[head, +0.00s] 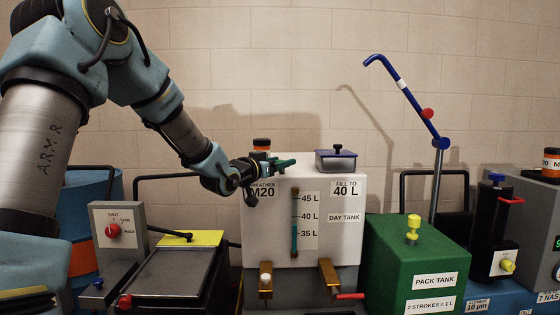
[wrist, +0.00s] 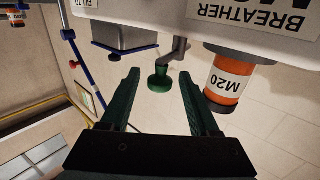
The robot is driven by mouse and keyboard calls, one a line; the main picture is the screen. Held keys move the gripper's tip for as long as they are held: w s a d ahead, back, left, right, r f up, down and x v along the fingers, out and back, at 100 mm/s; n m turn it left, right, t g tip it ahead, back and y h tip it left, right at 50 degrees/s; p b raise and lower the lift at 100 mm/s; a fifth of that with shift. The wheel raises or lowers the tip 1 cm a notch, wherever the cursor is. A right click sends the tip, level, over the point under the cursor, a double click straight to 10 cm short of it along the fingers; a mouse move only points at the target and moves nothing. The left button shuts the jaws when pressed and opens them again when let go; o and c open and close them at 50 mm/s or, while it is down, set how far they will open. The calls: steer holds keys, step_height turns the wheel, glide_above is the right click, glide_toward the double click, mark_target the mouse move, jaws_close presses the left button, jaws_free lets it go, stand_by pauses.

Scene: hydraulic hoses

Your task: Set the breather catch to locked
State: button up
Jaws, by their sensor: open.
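The white day tank (head: 256,225) stands in the middle of the head view. The orange breather (head: 262,145) with a dark cap sits on its top; it shows inverted in the wrist view (wrist: 223,85), with an M20 label. Beside it, a green round knob on a bent grey lever (wrist: 160,78) stands out from the tank; it looks like the breather catch, but I see no locked marking. My gripper (head: 284,162) is at the tank's top edge, its green fingers open. In the wrist view, the open fingers (wrist: 159,92) are either side of the knob; I cannot tell whether they touch it.
A blue-grey lidded box (head: 336,161) is on the tank top, right of my gripper. A green pack tank (head: 415,260) and a tall blue-handled lever (head: 405,95) stand to the right. A grey panel with a red knob (head: 116,232) is at left.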

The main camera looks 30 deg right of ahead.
steer(key=shift+c, duration=0.2)
jaws_close()
stand_by(0.3)
